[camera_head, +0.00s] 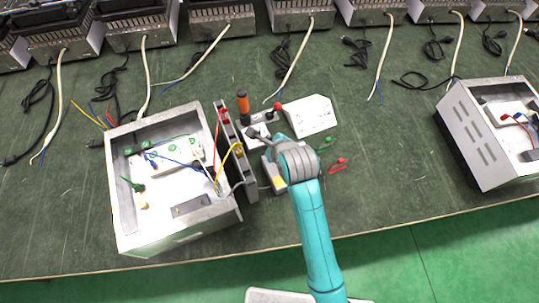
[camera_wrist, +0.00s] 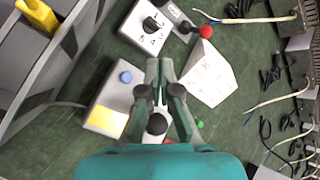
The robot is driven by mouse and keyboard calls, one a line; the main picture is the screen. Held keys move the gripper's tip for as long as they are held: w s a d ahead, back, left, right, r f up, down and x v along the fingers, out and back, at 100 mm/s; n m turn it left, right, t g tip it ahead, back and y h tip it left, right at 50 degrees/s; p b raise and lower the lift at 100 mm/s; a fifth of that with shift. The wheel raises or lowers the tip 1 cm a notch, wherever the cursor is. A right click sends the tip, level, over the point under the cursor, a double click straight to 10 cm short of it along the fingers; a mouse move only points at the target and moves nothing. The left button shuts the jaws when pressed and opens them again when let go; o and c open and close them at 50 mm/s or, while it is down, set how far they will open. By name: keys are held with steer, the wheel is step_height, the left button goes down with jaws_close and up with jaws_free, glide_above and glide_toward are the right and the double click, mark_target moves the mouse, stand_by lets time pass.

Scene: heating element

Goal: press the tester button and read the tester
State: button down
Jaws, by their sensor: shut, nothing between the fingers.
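In the wrist view a light grey tester box (camera_wrist: 98,97) lies left of my gripper (camera_wrist: 160,66). It has a round blue button (camera_wrist: 125,77) and a yellow display (camera_wrist: 105,121); I cannot make out any reading on it. My gripper's fingers are together and empty, to the right of the blue button in the picture. I cannot tell their height above the table. In the head view my gripper (camera_head: 270,148) is beside the tester, whose yellow display (camera_head: 279,182) shows at the wrist's lower left. The button is hidden there by my arm.
A dial box (camera_wrist: 145,30) with numbers stands ahead, beside a red-knobbed lever (camera_wrist: 206,31). The open metal case (camera_head: 122,205) with wiring stands left. Table centre-right is clear.

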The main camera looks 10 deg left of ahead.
steer(key=shift+f, duration=4.45)
steer(key=shift+f, duration=0.1)
steer(key=shift+f, duration=0.3)
